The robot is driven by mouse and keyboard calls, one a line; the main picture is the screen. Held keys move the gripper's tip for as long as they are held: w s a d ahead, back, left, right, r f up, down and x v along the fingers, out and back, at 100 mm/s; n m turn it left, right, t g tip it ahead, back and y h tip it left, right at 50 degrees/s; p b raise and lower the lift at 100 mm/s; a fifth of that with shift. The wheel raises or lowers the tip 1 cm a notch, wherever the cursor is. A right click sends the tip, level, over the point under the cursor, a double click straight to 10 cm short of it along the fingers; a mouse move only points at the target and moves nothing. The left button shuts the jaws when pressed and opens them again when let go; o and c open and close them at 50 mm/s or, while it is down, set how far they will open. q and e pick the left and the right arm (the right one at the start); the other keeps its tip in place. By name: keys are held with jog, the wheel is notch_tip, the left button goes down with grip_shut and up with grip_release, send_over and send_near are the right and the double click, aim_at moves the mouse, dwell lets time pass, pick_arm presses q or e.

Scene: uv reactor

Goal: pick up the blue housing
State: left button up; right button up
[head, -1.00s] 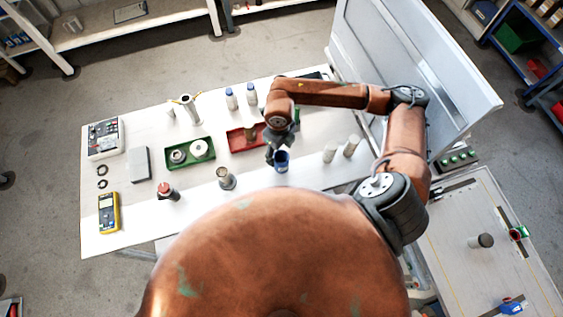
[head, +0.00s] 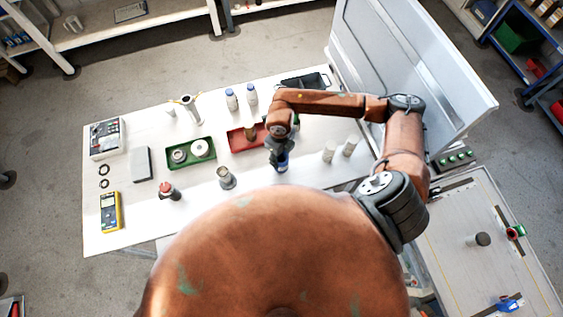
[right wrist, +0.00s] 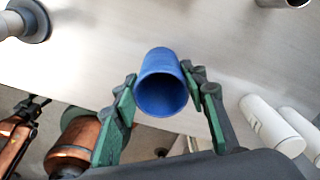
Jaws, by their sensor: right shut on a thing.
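The blue housing (head: 282,164) is a small open-topped cylinder near the front edge of the white table. In the right wrist view the blue housing (right wrist: 162,84) sits between the two green-padded fingers, its round mouth facing the camera. My right gripper (head: 280,153) reaches down to it from above and is shut on it; in the right wrist view the gripper (right wrist: 160,100) has a finger on each side of it. Whether the housing touches the table is hard to tell. My left gripper is not in the head view.
Two white cylinders (head: 339,150) stand to the right of the housing. A red tray (head: 243,140) and a green tray (head: 190,153) lie to its left. A grey metal part (head: 226,178) stands near the front edge. A white panel (head: 410,80) rises at the right.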

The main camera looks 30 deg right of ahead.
grip_shut()
jog(key=shift+r, duration=0.15)
